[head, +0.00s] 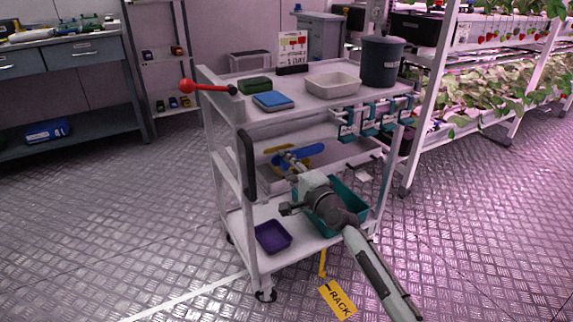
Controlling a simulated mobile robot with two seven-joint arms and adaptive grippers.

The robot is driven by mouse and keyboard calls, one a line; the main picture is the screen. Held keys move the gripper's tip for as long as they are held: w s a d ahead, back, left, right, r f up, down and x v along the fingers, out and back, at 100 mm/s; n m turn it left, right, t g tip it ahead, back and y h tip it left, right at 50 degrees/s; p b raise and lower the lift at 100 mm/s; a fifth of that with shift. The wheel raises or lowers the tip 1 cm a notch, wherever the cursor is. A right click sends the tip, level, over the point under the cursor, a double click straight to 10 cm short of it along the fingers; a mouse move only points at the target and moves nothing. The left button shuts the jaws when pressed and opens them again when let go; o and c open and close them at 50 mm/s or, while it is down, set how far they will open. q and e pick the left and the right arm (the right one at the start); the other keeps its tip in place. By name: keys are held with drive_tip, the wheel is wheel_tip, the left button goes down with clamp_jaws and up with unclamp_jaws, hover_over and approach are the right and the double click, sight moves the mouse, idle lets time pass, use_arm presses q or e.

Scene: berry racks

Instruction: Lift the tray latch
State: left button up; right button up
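A lever with a red ball end (187,86) sticks out at the left end of the cart's top shelf. It is the only latch-like part I can make out, and it lies about level. My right arm comes in from the lower right. My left gripper is not in view.
The white cart (240,225) holds a pale tray (333,84), a dark bucket (381,62), a blue box (273,101) and a purple bin (273,236). A yellow RACK tag (338,299) is near the floor. Plant racks stand right; floor at left is clear.

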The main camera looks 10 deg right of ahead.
drive_tip(key=shift+o, duration=1.1)
drive_tip(key=shift+r, duration=0.1)
drive_tip(key=shift+s, duration=0.15)
drive_tip(key=v, duration=1.1)
drive_tip(key=shift+s+d, duration=0.15)
drive_tip(key=shift+s, duration=0.2)
